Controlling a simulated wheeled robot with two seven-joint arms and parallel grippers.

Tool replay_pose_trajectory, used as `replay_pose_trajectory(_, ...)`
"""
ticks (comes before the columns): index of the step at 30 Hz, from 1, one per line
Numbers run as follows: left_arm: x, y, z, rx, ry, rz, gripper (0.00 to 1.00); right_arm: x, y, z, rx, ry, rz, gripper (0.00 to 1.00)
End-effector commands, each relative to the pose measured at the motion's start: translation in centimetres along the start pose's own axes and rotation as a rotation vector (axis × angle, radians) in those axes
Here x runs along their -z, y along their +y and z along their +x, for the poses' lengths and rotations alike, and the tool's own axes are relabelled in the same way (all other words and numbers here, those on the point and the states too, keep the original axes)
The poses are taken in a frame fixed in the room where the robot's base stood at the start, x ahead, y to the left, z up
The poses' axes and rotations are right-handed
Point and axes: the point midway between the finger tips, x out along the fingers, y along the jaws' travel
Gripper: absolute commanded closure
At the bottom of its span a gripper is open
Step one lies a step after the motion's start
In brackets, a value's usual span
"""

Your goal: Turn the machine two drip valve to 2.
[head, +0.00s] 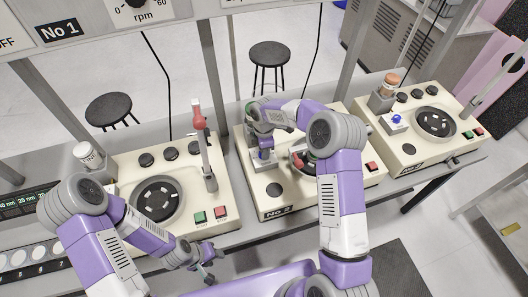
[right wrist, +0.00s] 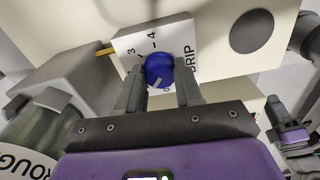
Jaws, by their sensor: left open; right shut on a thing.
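Machine two (head: 272,190), a cream box with a "No 2" plate, stands in the middle of the bench in the head view. Its drip valve is a blue knob (right wrist: 158,68) on a white dial plate (right wrist: 125,42) marked DRIP, with 3 and 4 readable. A pale pointer mark on the knob faces the lower part of the picture; the number it meets is hidden. My right gripper (right wrist: 160,88) is shut on the knob, one finger on each side. In the head view the knob (head: 264,154) shows below my right wrist. My left gripper (head: 207,267) is open and empty in front of machine one.
Machine one (head: 220,178) stands left, with a red-topped post beside its round plate. Machine three (head: 410,152) stands right. A bottle labelled ROUGH (right wrist: 35,145) is close to my right gripper.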

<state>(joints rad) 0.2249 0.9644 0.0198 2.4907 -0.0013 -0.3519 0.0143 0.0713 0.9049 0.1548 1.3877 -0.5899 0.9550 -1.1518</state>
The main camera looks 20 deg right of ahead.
Motion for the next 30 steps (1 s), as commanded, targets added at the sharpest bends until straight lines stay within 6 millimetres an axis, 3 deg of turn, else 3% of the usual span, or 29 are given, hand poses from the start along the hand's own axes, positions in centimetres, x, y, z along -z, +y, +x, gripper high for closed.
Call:
replay_pose_trajectory(18,0.1,-0.8,2.2,0.0,0.0,0.0,0.57,0.1,0.1,-0.2,-0.006,0.003,0.567,0.95)
replay_pose_trajectory(30,0.1,-1.0,2.7,0.0,0.0,0.0,0.57,0.2,0.1,-0.2,-0.006,0.005,0.789,0.95)
